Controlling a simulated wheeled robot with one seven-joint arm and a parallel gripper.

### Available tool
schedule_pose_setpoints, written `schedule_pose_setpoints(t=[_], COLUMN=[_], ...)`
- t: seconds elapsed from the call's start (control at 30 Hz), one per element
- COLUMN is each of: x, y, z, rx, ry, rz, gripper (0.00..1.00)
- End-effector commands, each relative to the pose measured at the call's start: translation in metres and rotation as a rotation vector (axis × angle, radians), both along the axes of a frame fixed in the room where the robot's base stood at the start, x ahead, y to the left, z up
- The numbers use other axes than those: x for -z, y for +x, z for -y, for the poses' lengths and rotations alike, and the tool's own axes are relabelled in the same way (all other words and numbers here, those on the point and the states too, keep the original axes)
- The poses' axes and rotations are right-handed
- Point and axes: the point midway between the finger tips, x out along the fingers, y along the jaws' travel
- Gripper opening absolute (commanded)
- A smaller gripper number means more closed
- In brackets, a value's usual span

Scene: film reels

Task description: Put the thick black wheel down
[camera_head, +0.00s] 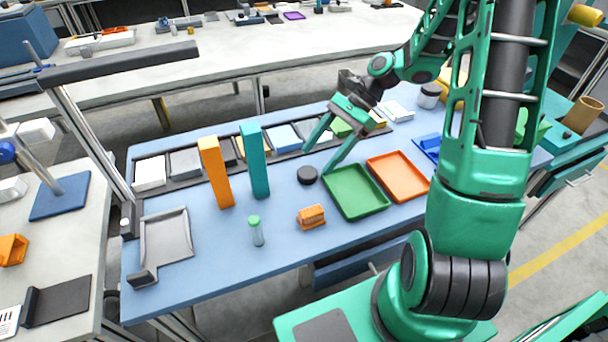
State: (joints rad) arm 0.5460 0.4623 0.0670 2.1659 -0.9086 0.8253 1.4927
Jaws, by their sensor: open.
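The thick black wheel (307,175) is a small dark disc lying flat on the blue table (285,235), just left of the green tray (357,192). My gripper (315,162) is open, its two green fingers spread and pointing down at the table. One fingertip is behind the wheel and the other is to its right, near the tray's back corner. Nothing shows between the fingers higher up. Whether a finger touches the wheel cannot be told.
An orange tray (398,177) sits right of the green one. Tall orange (216,172) and teal (255,160) blocks stand to the left. An orange object (311,217) and a green-capped bottle (256,231) stand in front. A row of bins runs along the back.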

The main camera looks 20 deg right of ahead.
Motion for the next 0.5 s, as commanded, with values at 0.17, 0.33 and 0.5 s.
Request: schedule_pose_setpoints(t=[0.17, 0.33, 0.5], x=[0.018, 0.033, 0.039], y=[-0.002, -0.004, -0.005], z=[-0.014, -0.028, -0.032], rx=[-0.003, -0.002, -0.001], ry=[0.001, 0.002, -0.001], rz=[-0.003, -0.002, -0.001], gripper=[0.65, 0.65, 0.65])
